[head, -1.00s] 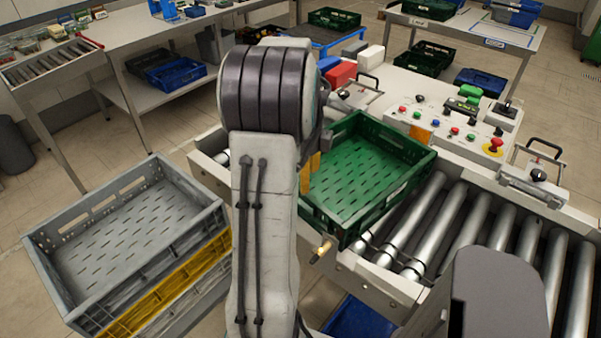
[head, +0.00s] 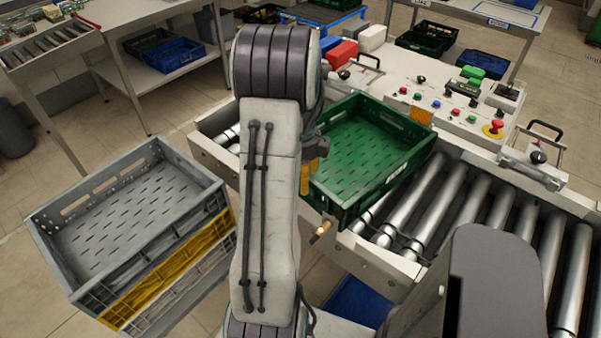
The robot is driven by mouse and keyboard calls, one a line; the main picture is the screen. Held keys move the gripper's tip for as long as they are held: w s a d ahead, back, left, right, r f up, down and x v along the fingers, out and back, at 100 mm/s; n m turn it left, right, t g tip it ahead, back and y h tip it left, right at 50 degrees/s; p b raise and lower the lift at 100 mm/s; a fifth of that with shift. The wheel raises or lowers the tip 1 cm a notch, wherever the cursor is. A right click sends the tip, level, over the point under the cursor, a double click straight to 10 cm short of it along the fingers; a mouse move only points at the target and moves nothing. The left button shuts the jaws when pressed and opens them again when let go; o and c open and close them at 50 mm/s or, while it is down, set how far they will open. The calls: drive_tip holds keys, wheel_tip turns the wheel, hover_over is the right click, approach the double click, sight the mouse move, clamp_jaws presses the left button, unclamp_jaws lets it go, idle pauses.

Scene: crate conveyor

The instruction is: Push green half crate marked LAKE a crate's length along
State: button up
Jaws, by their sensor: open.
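The green half crate (head: 375,190) sits on the roller conveyor, just right of my arm in the head view. It is upright, and no contents show in it. My gripper (head: 308,178) is mostly hidden behind my arm. Only a yellow part of it shows, close to the crate's left end. I cannot tell whether it touches the crate. Nothing is seen held in it.
Bare rollers (head: 455,215) of the conveyor run to the right of the crate. A control panel (head: 455,110) with buttons stands along the far side. Stacked grey crates (head: 75,270), one with a yellow band, stand at left. A brass-tipped fitting (head: 322,231) sticks out at the near rail.

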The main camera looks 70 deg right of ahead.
drive_tip(key=shift+c, duration=0.2)
clamp_jaws()
idle(0.3)
drive_tip(key=shift+s, duration=0.15)
